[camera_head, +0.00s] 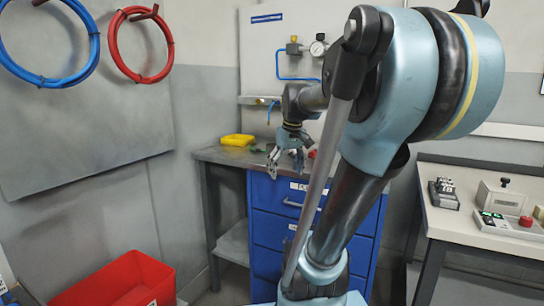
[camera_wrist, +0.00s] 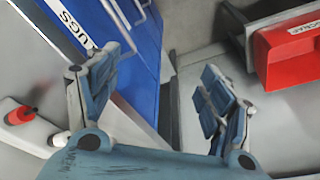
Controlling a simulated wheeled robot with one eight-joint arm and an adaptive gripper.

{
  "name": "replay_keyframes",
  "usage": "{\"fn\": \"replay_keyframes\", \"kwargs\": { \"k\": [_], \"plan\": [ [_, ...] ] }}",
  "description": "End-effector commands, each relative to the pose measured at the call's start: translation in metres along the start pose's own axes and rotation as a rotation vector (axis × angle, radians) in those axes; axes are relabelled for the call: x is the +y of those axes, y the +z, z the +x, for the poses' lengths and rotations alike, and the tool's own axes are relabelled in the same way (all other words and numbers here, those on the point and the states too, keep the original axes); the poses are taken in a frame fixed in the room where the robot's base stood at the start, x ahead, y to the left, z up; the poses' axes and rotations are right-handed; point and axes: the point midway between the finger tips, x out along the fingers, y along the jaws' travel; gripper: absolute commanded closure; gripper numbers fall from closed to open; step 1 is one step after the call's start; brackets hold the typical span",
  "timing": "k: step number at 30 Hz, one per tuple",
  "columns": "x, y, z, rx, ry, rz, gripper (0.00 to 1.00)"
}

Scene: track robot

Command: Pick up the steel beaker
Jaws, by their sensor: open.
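I cannot make out the steel beaker in either view. My gripper (camera_head: 286,168) is open above the grey workbench (camera_head: 221,155), in front of the wall panel. In the wrist view my gripper's two blue-padded fingers (camera_wrist: 165,85) are spread apart, with nothing between them. The gripper and arm hide part of the bench top in the head view.
A yellow tray (camera_head: 237,140) lies on the bench above blue drawers (camera_head: 281,195). A red bin (camera_head: 128,280) stands at lower left. A table (camera_head: 460,222) with devices stands at right. Blue (camera_head: 50,78) and red (camera_head: 141,76) hoses hang at left.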

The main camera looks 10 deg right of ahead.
Motion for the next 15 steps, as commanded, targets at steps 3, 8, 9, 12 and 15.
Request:
{"fn": "replay_keyframes", "kwargs": {
  "k": [3, 8, 9, 12, 15],
  "plan": [
    [0.010, -0.038, -0.021, 0.008, -0.012, -0.043, 0.26],
    [0.024, -0.086, -0.046, 0.019, -0.027, -0.107, 0.26],
    [0.028, -0.099, -0.051, 0.022, -0.031, -0.121, 0.26],
    [0.038, -0.129, -0.064, 0.031, -0.040, -0.160, 0.26],
    [0.049, -0.158, -0.075, 0.039, -0.048, -0.197, 0.26]
  ]
}}
